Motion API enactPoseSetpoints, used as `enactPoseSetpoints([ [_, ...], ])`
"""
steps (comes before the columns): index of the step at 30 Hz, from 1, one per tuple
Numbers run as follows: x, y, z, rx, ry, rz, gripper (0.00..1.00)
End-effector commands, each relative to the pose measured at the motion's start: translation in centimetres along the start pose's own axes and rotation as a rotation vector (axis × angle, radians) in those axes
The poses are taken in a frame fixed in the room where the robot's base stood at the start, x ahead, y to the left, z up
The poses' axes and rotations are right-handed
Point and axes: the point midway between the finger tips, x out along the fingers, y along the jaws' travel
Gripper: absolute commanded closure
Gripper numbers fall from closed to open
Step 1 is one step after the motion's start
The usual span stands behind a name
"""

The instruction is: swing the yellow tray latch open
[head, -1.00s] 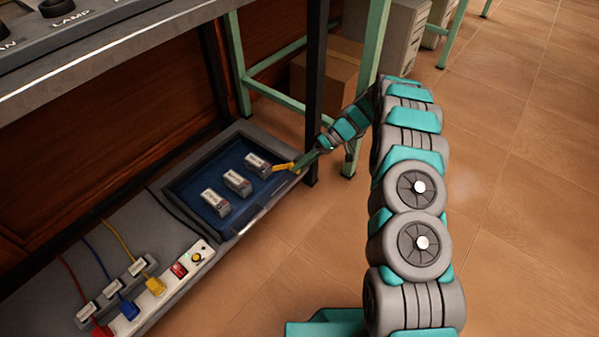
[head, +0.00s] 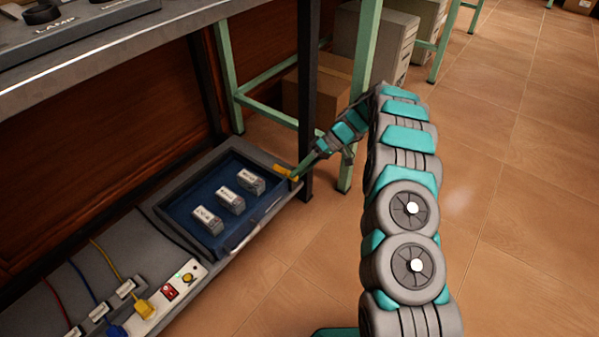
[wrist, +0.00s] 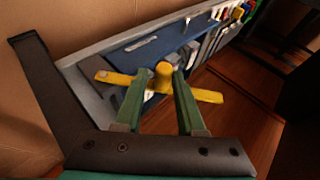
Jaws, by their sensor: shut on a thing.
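The yellow tray latch (head: 284,172) is at the right corner of the blue tray (head: 187,206), near the dark table leg. In the wrist view the latch (wrist: 207,96) is a flat yellow bar with a round upright knob at its middle. My gripper (head: 296,176) reaches it from the right. In the wrist view the green fingers of my gripper (wrist: 160,78) stand on either side of the knob, shut on it. The fingers hide parts of the bar. The bar lies across the tray's edge, one end toward the tray, the other over the floor side.
Several small labelled blocks (head: 230,199) lie in the tray. A power strip (head: 170,293) with coloured plugs is at the lower left. A dark leg (head: 310,110) and a green leg (head: 365,90) stand close to my arm. Open floor (head: 520,190) lies to the right.

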Motion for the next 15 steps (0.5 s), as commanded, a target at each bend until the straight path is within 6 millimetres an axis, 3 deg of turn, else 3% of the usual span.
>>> enactPoseSetpoints([
  [1,-0.02,1.04,0.06,0.005,0.009,0.021,1.0],
  [6,-0.01,1.1,0.09,0.006,0.009,0.022,1.0],
  [7,-0.02,1.12,0.08,0.006,0.009,0.022,0.57],
  [11,0.0,0.93,0.11,0.005,0.007,0.018,0.42],
  [15,0.01,0.69,0.11,0.004,0.004,0.013,0.42],
])
